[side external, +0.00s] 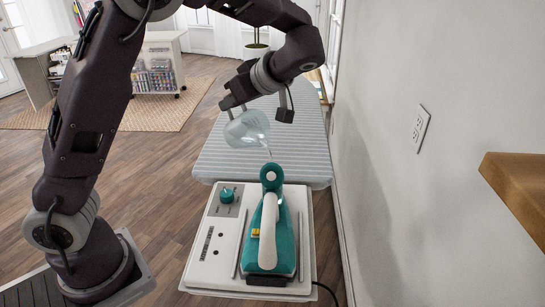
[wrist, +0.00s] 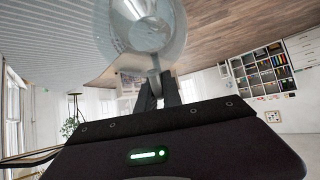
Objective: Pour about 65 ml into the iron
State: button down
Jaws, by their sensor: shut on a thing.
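My gripper (side external: 258,108) is above the far end of the iron and shut on a clear measuring cup (side external: 247,129). The cup is tilted, with its lip down and to the right. A thin clear streak (side external: 269,153) runs from the lip toward the round teal top (side external: 271,174) of the iron. The teal and white iron (side external: 284,243) stands on a white base. In the wrist view, the fingers (wrist: 158,90) close on the cup's narrow grip, and the cup (wrist: 148,28) shows at the top. The liquid level cannot be read, and the iron is out of that view.
The white base (side external: 208,262) has a teal knob (side external: 227,194) and sits at the near end of the striped ironing board (side external: 215,160). A wall (side external: 450,230) runs close along the right. A wooden shelf edge (side external: 520,185) juts out at the right.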

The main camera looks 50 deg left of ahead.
jog(key=shift+d+r+y, duration=0.55)
jog(key=shift+r+y, duration=0.1)
jog(key=shift+y, duration=0.05)
dwell(0.5)
jog(key=shift+a+f, duration=0.2)
jog(key=shift+a, duration=0.1)
jog(key=a+f+h, duration=0.1)
jog(key=f+h, duration=0.1)
jog(key=a+f+h, duration=0.1)
jog(key=h, duration=0.1)
jog(key=shift+s+a+f, duration=0.1)
jog(key=shift+a+f, duration=0.1)
jog(key=shift+f, duration=0.15)
jog(key=shift+s+a+f+t+h, duration=0.15)
jog(key=shift+a+f+t+h, duration=0.15)
jog(key=shift+a+f+h, duration=1.3)
jog(key=shift+d, duration=0.1)
jog(key=a+f+h, duration=0.3)
jog(key=f+h, duration=0.2)
jog(key=shift+s+a+f+t, duration=0.2)
jog(key=shift+s+a+t, duration=0.05)
jog(key=shift+a+t, duration=0.1)
dwell(1.3)
